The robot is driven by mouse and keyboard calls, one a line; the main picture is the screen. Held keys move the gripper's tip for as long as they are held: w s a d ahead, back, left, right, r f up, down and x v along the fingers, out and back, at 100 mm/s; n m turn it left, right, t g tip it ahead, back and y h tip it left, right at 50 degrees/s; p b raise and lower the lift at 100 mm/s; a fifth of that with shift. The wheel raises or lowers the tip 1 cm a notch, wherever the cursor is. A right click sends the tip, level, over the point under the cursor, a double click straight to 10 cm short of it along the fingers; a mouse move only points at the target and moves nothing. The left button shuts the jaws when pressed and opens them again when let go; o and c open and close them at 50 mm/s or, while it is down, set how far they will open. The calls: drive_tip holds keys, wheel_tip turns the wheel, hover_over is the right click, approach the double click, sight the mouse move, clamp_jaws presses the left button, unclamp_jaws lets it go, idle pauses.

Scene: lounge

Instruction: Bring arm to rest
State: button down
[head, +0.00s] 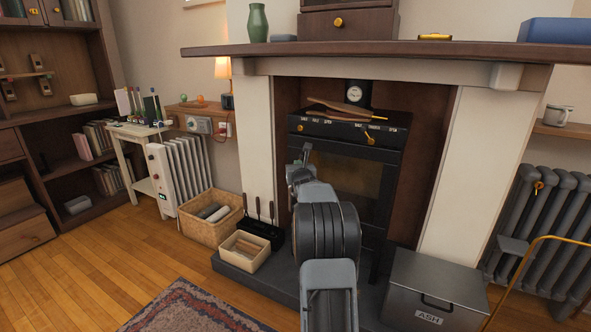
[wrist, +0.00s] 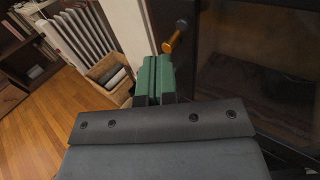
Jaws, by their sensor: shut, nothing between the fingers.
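My gripper (head: 301,158) is at the end of my arm, in front of the black stove (head: 345,175) in the fireplace. In the wrist view my gripper (wrist: 153,62) shows as two green fingers pressed together, with nothing between them. A brass-coloured knob on a dark stem (wrist: 175,40) on the stove's front is close to the right of the fingertips, and I cannot tell whether they touch it. My arm reaches forward from the bottom of the head view and hides part of the stove's lower left.
A grey ash box (head: 436,290) stands right of my arm. The mantel shelf (head: 400,49) juts out above the stove. A white oil heater (head: 180,175) stands further left. Wooden floor (head: 80,250) is open at left.

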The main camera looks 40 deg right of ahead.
drive_tip(key=shift+s+a, duration=0.2)
drive_tip(key=shift+s, duration=0.05)
drive_tip(key=s+a+r+n+y+p, duration=0.1)
drive_tip(key=a+r+n+y+p, duration=0.4)
drive_tip(key=a+r+n+p, duration=0.4)
drive_tip(key=s+a+r+n+y+p, duration=0.1)
drive_tip(key=a+r+n+y+p, duration=0.4)
drive_tip(key=a, duration=0.7)
drive_tip(key=s+a+r+n+y+p, duration=0.1)
drive_tip(key=a+r+n+y+p, duration=0.4)
drive_tip(key=a+r+n, duration=0.4)
drive_tip(key=s+a+r+n+g+p, duration=0.3)
drive_tip(key=s+a+n+g+p, duration=0.1)
drive_tip(key=s+a+n+p, duration=0.25)
drive_tip(key=s+a+r+n+g+p, duration=0.2)
drive_tip(key=s+a+n+g+p, duration=0.25)
drive_tip(key=s+a+p, duration=0.3)
drive_tip(key=s+d+r+n+g+h+p, duration=0.1)
drive_tip(key=s+n+h+p, duration=0.1)
drive_tip(key=s+n+p, duration=0.2)
drive_tip(key=s+d+r+n+g+h+p, duration=0.2)
drive_tip(key=s+n+h+p, duration=0.1)
drive_tip(key=s, duration=0.6)
drive_tip(key=shift+n+p, duration=0.8)
drive_tip(key=shift+p, duration=0.45)
drive_tip(key=c, duration=1.8)
unclamp_jaws()
drive_tip(key=shift+s+r, duration=0.1)
drive_tip(key=shift+c, duration=0.2)
